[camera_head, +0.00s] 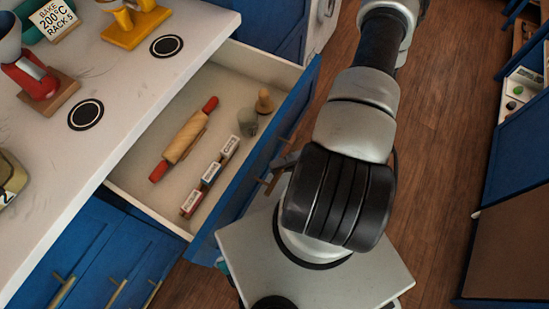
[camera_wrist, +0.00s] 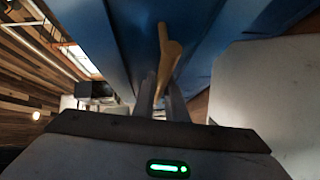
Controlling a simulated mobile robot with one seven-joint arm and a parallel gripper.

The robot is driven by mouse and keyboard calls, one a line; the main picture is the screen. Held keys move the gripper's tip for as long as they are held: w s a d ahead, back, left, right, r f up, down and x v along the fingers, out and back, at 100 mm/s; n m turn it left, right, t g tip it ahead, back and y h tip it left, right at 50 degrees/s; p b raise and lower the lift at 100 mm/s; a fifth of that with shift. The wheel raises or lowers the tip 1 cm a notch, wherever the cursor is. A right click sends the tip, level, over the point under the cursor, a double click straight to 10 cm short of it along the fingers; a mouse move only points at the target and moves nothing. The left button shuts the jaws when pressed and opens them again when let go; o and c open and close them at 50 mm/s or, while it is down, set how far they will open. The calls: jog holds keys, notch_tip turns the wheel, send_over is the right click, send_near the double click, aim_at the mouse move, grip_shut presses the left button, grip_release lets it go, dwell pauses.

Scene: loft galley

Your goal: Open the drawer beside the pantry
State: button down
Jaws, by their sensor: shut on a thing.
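The blue-fronted drawer (camera_head: 258,165) stands pulled well out from under the white counter. Inside it lie a rolling pin with red ends (camera_head: 184,142), several small labelled boxes (camera_head: 210,174), a grey cup-like thing (camera_head: 247,122) and a small wooden piece (camera_head: 264,100). My gripper (camera_head: 279,170) is at the outer face of the drawer front, partly hidden by my arm. In the wrist view its fingers (camera_wrist: 162,100) are shut on the brass drawer handle (camera_wrist: 168,58). I cannot tell which cabinet is the pantry.
The counter (camera_head: 120,105) holds a red appliance (camera_head: 34,80), a yellow stand (camera_head: 134,25) and a recipe sign (camera_head: 53,18). Closed blue cabinet doors (camera_head: 95,255) are below left. Wooden floor (camera_head: 440,130) is open to the right, with blue shelving (camera_head: 520,150) at the right edge.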

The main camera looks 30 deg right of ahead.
dwell(0.3)
jog(key=c, duration=1.8)
grip_release()
jog(key=v, duration=1.7)
jog(key=shift+s+d+b, duration=0.15)
jog(key=shift+d+b, duration=0.1)
jog(key=shift+b, duration=0.05)
jog(key=shift+r, duration=0.1)
